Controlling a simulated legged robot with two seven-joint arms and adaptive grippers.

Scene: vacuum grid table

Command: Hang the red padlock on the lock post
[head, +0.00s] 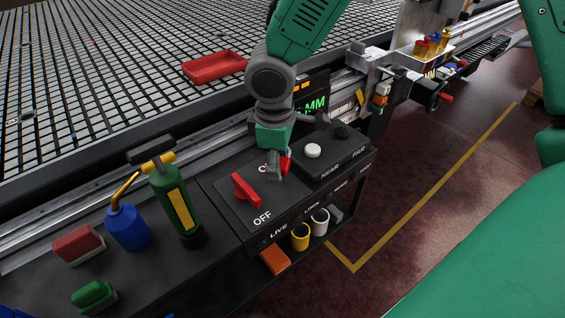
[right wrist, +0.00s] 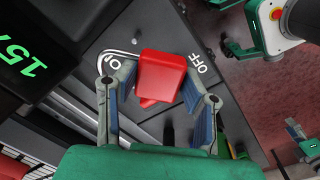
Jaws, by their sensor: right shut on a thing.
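The red padlock (right wrist: 162,75) is between the blue-padded fingers of my right gripper (right wrist: 160,100), with its silver shackle sticking out to the left in the right wrist view. In the head view my right gripper (head: 276,168) points down over the dark switch panel, shut on the padlock (head: 286,163), which is mostly hidden behind the fingers. A red switch handle (head: 245,190) sits on the panel beside the gripper, above the OFF lettering.
A black box with a white button (head: 313,151) stands right of the gripper. A green pump cylinder (head: 175,203), a blue can (head: 128,228) and red and green blocks are at left. Yellow and white cups (head: 300,236) sit below the panel. The grid table (head: 120,70) lies behind.

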